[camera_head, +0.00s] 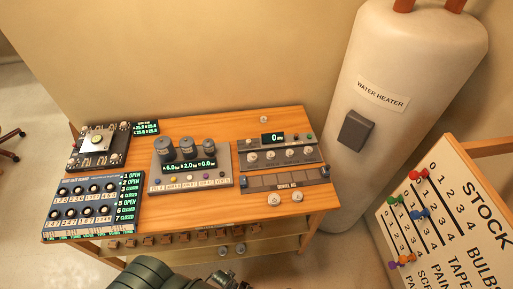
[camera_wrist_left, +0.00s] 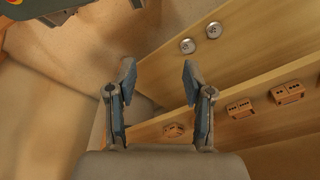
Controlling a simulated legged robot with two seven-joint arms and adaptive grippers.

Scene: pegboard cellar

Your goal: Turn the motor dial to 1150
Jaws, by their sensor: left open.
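A grey panel unit (camera_head: 280,154) stands at the back right of the wooden table in the head view. Its small black display (camera_head: 272,138) seems to read 0 with small lettering like RPM. A row of several pale round knobs (camera_head: 271,155) runs along its front. I cannot tell which knob is the motor dial, and no scale is readable. My left gripper (camera_wrist_left: 160,82) is open and empty in the left wrist view, over the table's lower shelf and away from the panel. In the head view, part of my arm shows at the bottom edge. My right gripper is not in view.
The table (camera_head: 190,119) also carries a three-cylinder unit (camera_head: 221,180), a dial board (camera_head: 52,213), a dark device (camera_head: 82,161) and a long strip (camera_head: 258,184). Brown blocks (camera_wrist_left: 239,108) and two round pieces (camera_wrist_left: 187,46) sit below. A water heater (camera_head: 385,60) and stock board (camera_head: 460,190) stand right.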

